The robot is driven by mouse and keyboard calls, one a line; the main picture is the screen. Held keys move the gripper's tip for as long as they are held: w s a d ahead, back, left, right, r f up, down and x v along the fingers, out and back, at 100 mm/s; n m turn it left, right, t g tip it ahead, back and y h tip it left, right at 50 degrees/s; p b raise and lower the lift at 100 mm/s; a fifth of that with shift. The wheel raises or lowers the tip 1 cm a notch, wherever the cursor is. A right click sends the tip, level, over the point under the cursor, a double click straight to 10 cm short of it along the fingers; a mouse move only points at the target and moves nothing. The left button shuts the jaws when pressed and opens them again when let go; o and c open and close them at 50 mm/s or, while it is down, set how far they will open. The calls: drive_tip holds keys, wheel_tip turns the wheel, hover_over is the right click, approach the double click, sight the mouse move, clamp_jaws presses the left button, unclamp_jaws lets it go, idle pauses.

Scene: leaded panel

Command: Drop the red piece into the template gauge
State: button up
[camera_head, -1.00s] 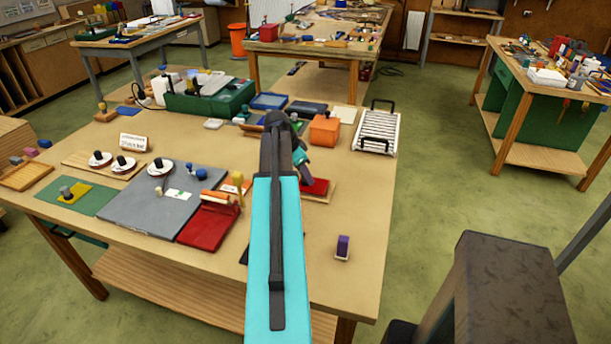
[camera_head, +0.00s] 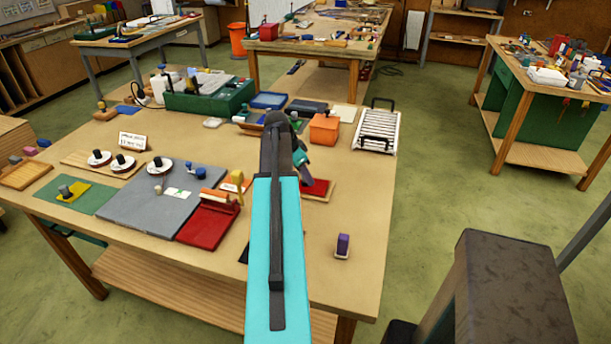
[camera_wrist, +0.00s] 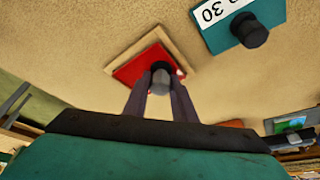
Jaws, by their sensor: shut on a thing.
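The red piece (camera_wrist: 130,70) is a flat red plate with a grey knob (camera_wrist: 161,77), shown in the wrist view. My gripper (camera_wrist: 160,88) is shut on that knob. A square pale wooden frame (camera_wrist: 150,40) shows around the red plate's far sides; it looks like the template gauge. I cannot tell whether the plate lies down in the frame or just above it. In the head view the red plate (camera_head: 318,187) shows at the lower right of my gripper (camera_head: 302,168), which hides the knob.
A teal plate (camera_wrist: 218,32) with a dark knob and a "30" label lies close by in the wrist view. An orange box (camera_head: 324,129) and a white slatted rack (camera_head: 377,131) stand behind. The table's right side is mostly clear.

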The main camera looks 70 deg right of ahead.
drive_tip(key=shift+f+b, duration=0.3)
drive_tip(key=shift+f, duration=0.2)
drive_tip(key=o, duration=1.1)
drive_tip(key=shift+r, duration=0.1)
drive_tip(key=b+v, duration=0.3)
drive_tip(key=v, duration=1)
drive_tip(key=shift+r, duration=0.35)
drive_tip(key=shift+a, duration=0.1)
